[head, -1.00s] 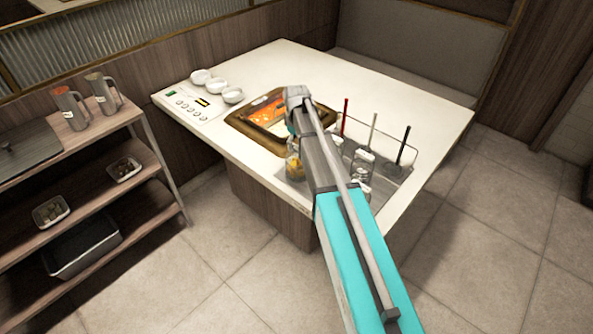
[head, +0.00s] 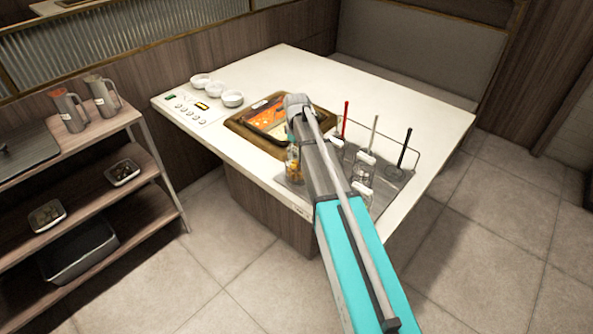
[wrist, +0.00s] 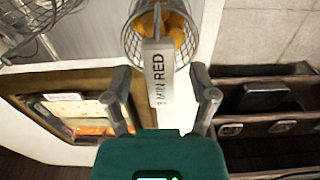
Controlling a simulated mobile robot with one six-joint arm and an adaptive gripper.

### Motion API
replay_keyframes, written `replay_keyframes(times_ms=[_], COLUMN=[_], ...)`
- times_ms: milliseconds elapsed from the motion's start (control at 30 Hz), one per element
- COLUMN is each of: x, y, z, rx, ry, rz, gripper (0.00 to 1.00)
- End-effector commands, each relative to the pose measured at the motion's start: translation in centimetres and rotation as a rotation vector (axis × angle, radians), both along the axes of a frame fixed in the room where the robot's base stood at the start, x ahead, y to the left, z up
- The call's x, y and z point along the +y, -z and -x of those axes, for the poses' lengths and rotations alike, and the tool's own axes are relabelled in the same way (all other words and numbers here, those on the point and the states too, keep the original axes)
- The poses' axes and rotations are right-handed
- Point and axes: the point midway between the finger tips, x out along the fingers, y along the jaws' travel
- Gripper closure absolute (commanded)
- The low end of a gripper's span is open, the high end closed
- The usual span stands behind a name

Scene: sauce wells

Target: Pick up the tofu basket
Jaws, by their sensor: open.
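The tofu basket is a wire basket (wrist: 178,38) holding yellow-orange pieces, with a grey handle tag (wrist: 157,72) reading "3 MIN RED", in the wrist view. In the head view the basket (head: 293,168) is partly hidden behind my arm, at the left end of the rack by the table's front edge. My gripper (wrist: 161,76) is open, with one finger on each side of the tag and visible gaps on both sides. In the head view my arm hides the fingers.
A framed hot pot (head: 241,124) with orange and pale broth sits beside the basket. Other wire baskets (head: 361,172) and a black-handled utensil (head: 404,148) stand in the rack to the right. White bowls (head: 232,99) are at the back left. A shelf (head: 150,168) stands left.

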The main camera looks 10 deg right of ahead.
Motion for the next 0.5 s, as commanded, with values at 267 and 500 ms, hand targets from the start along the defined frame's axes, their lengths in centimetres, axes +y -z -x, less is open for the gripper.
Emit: replay_keyframes(times_ms=[267, 500], x=[0.0, -0.01], y=[0.0, 0.0], z=[0.0, -0.01], rx=[0.0, 0.0], ry=[0.0, 0.0], rz=[0.0, 0.0], gripper=[0.68, 1.0])
